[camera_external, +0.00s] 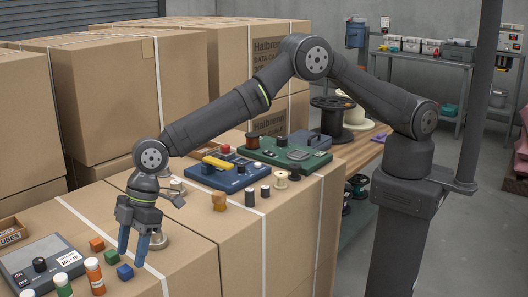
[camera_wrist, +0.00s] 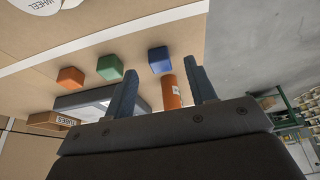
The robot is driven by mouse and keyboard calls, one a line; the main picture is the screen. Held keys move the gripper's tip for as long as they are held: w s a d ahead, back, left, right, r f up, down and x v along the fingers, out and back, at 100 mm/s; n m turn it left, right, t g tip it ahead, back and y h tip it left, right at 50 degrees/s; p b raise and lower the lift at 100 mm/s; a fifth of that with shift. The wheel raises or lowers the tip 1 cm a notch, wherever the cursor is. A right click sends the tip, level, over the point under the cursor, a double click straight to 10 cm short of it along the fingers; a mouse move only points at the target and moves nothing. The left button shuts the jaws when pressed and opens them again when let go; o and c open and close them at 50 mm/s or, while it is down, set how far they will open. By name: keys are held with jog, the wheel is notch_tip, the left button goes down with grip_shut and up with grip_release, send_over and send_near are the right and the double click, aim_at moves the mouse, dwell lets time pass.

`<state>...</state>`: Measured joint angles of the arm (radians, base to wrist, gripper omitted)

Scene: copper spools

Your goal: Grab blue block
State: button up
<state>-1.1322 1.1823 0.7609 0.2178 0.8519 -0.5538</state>
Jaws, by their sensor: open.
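The blue block (camera_external: 125,272) rests on the cardboard box top at the lower left, near the front edge. My gripper (camera_external: 131,257) is open and empty, its blue fingers pointing down just above and behind the block in the external view. In the wrist view the blue block (camera_wrist: 160,60) appears between the two fingertips (camera_wrist: 164,67), nearer the left one. It looks apart from both fingers; the exact height gap is hard to tell.
A green block (camera_external: 111,256) and an orange block (camera_external: 97,244) lie close by in a row. An orange bottle (camera_external: 95,276) and a green bottle (camera_external: 62,284) stand left of the blue block, beside a grey device (camera_external: 38,262). Electronics panels and spools sit further back.

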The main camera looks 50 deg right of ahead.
aim_at(127, 266)
jog(key=shift+x, duration=1.65)
jog(key=shift+a+r, duration=0.1)
jog(key=shift+a, duration=0.05)
jog(key=c, duration=1.1)
jog(key=shift+o, duration=0.2)
